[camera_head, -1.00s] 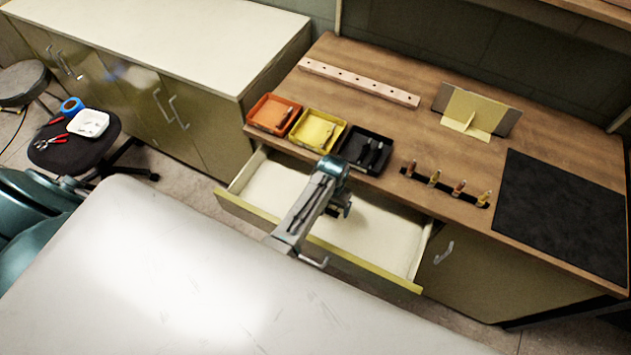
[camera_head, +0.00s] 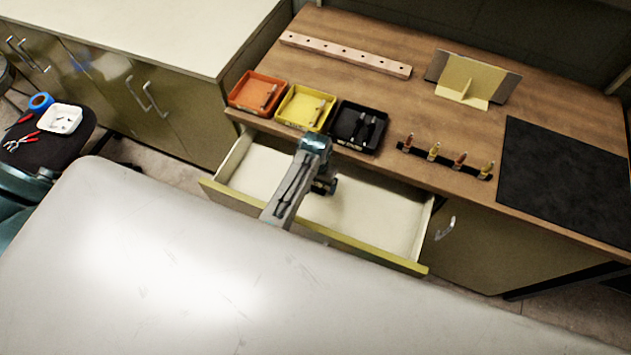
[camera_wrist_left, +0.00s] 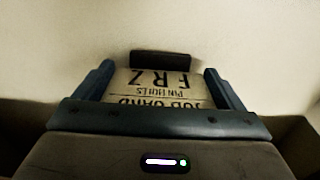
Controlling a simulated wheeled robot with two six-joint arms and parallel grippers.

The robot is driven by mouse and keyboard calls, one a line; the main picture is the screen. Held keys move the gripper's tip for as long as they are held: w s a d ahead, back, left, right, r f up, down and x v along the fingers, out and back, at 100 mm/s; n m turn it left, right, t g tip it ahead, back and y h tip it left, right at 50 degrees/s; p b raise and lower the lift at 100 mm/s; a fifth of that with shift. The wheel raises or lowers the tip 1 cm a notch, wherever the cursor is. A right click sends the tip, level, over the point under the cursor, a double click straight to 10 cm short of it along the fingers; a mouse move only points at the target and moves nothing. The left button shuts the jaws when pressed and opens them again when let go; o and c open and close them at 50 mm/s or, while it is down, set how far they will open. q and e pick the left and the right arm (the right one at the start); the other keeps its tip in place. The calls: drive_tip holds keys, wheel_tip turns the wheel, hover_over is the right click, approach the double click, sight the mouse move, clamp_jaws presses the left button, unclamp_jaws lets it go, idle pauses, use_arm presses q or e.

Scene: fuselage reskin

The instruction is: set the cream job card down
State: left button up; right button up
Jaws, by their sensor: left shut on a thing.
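The cream job card (camera_wrist_left: 160,88) shows in the left wrist view between the two fingers of my left gripper (camera_wrist_left: 160,80). Its printing reads upside down: "JOB CARD", "PIN HOLES", "FRZ". A dark block (camera_wrist_left: 162,63) sits at the card's far edge. My left gripper is shut on the card. In the head view my left gripper (camera_head: 325,187) points down over the open drawer (camera_head: 385,225), and the card is hidden there. I cannot tell whether the card touches the drawer floor. My right gripper is not in view.
Orange (camera_head: 258,92), yellow (camera_head: 305,107) and black (camera_head: 358,127) trays line the bench edge behind the drawer. A yellow stand (camera_head: 465,82), a drilled strip (camera_head: 345,55), a row of small pins (camera_head: 445,158) and a black mat (camera_head: 565,185) lie on the bench. A pale surface (camera_head: 230,280) fills the foreground.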

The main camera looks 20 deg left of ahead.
sight(316, 187)
use_arm(q)
drive_tip(key=shift+f, duration=0.1)
drive_tip(key=o, duration=0.8)
drive_tip(key=shift+c, duration=0.2)
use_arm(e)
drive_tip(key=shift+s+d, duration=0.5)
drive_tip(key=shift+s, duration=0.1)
use_arm(q)
wheel_tip(316, 187, up, 12)
drive_tip(key=b, duration=0.1)
drive_tip(key=shift+b, duration=0.4)
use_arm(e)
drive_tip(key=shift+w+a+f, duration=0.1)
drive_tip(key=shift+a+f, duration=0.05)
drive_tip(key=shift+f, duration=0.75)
